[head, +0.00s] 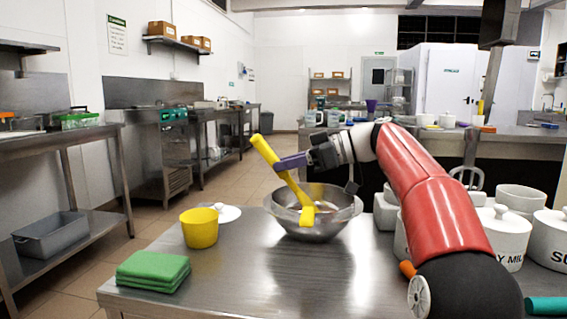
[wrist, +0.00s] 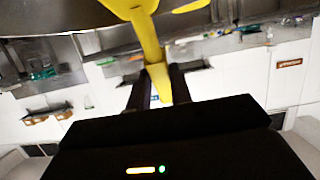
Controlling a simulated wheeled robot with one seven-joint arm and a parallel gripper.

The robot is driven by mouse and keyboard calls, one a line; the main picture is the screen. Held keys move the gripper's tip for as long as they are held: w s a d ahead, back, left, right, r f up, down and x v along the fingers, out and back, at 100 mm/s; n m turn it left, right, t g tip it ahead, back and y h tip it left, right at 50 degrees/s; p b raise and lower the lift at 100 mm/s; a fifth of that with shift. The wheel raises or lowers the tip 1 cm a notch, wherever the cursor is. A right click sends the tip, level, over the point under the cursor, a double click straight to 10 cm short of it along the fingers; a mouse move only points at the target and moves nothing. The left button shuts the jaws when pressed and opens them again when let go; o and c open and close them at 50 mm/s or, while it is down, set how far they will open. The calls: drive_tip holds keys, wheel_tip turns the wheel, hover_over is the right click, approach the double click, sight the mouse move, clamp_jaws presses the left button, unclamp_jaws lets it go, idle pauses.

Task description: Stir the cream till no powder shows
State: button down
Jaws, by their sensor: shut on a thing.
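A steel mixing bowl (head: 345,218) stands on the steel table. My gripper (head: 288,163) is shut on the handle of a yellow spatula (head: 268,152), above the bowl's rim. The spatula slants down to the right, and its lower end overlaps the bowl's front wall in the head view. I cannot tell whether that end is inside the bowl or in front of it. In the wrist view the spatula (wrist: 150,45) runs up from between my fingers, and the bowl's edge (wrist: 50,18) shows at the top left. The cream and any powder cannot be made out.
On the steel table (head: 240,285), a yellow cup (head: 199,230) stands left of the bowl beside a white lid (head: 228,213). Folded green cloths (head: 153,270) lie at the front left. White lidded jars (head: 500,240) crowd the right side. The table front between cloths and arm is clear.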

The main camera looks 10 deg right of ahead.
drive_tip(key=shift+w+r+p, duration=0.1)
drive_tip(key=shift+r+p, duration=1.75)
drive_tip(key=shift+r, duration=0.65)
drive_tip(key=shift+d+r+y+b, duration=0.3)
drive_tip(key=shift+d+y, duration=0.15)
drive_tip(key=shift+y, duration=0.15)
drive_tip(key=d+r+y, duration=0.1)
drive_tip(key=s+d+r+t+y, duration=0.1)
drive_tip(key=d+r+y, duration=0.1)
drive_tip(key=shift+s+d+r+b, duration=0.1)
drive_tip(key=shift+s+d+b, duration=0.15)
drive_tip(key=shift+b, duration=0.15)
drive_tip(key=shift+w, duration=0.1)
wheel_tip(320, 180, up, 5)
drive_tip(key=p, duration=0.3)
